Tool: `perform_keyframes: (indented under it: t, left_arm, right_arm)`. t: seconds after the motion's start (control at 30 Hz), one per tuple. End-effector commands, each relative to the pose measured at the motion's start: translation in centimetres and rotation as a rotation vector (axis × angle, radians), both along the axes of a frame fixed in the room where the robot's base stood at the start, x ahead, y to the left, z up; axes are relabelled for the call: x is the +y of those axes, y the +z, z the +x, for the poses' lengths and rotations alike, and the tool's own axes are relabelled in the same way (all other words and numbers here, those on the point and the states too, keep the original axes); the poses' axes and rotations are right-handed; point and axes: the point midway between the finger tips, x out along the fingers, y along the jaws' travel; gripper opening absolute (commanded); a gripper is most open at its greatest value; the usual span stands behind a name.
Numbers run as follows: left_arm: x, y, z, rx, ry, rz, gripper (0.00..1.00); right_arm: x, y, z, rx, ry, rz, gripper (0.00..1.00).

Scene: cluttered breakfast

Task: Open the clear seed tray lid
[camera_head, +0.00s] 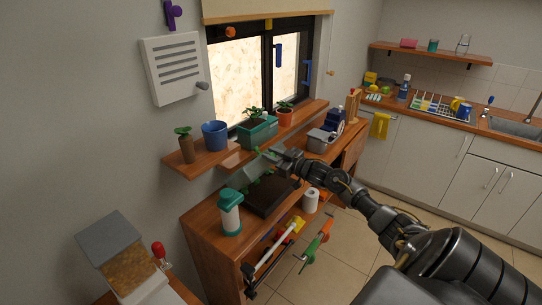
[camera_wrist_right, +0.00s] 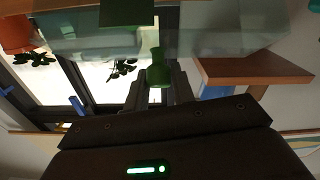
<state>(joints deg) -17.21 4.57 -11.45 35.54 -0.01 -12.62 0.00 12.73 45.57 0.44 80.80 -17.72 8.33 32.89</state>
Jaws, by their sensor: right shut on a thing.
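The dark seed tray (camera_head: 264,199) sits on the wooden bench below the window shelf. Its clear lid (camera_head: 243,177) looks tilted up over the tray's far left side in the head view, and it spans the top of the wrist view (camera_wrist_right: 225,30) as a see-through panel. My right gripper (camera_head: 274,157) is above the tray, shut on the lid's green knob (camera_wrist_right: 157,68), which sits between the fingers in the wrist view. The fingers partly cover the lid's top edge in the head view. My left gripper is not in view.
A white bottle with a green top (camera_head: 230,211) stands close left of the tray. A white roll (camera_head: 311,200) stands to its right. The wooden shelf (camera_head: 197,161) above holds a blue pot (camera_head: 215,135), a green planter (camera_head: 257,133) and an orange pot (camera_head: 285,117), close behind the gripper.

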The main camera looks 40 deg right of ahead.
Motion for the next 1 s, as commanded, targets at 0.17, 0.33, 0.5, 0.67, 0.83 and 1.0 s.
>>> perform_keyframes:
  t: [0.17, 0.33, 0.5, 0.67, 0.83, 1.0]
  left_arm:
    - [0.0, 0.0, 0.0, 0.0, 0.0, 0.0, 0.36]
    - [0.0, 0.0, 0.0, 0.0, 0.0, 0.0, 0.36]
    - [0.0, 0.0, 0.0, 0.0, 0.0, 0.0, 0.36]
    - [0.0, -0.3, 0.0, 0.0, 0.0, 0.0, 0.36]
    - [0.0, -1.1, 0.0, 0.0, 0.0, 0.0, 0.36]
    - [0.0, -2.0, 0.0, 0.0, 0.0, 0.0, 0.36]
  right_arm:
    - [-0.2, 0.3, 0.1, -0.006, -0.006, -0.002, 0.29]
    - [-0.1, 0.1, 0.0, -0.003, -0.004, -0.001, 0.45]
    - [-0.1, 0.1, 0.0, -0.002, -0.002, -0.001, 0.45]
    - [-0.2, -0.2, -0.6, 0.002, -0.001, -0.001, 0.45]
    - [-0.6, -0.4, -3.0, 0.001, 0.001, -0.004, 0.45]
    - [-1.3, -0.5, -6.2, 0.002, -0.002, -0.003, 0.45]
